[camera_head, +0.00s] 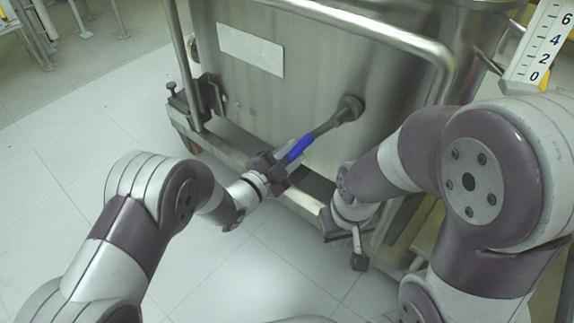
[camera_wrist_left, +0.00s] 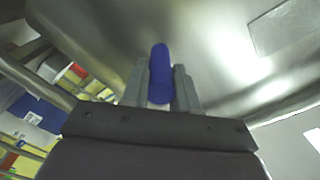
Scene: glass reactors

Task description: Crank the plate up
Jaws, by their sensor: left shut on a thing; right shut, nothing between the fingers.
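The crank has a dark arm (camera_head: 327,124) that runs from a round hub (camera_head: 350,107) on the steel vessel's wall down to a blue handle (camera_head: 298,149). My left gripper (camera_head: 286,160) is shut on the blue handle. In the left wrist view the blue handle (camera_wrist_left: 160,74) stands between the two grey fingers of the left gripper (camera_wrist_left: 161,88). My right gripper (camera_head: 358,250) is low in front of the vessel, apart from the crank, with nothing in it. The plate cannot be made out in these views.
The steel vessel (camera_head: 290,85) stands on a wheeled frame with a thick tube rail (camera_head: 400,40). A scale marked 0 to 6 (camera_head: 543,45) is at the top right. Tiled floor (camera_head: 70,150) is clear at the left. Shelves with coloured items (camera_wrist_left: 40,110) show in the left wrist view.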

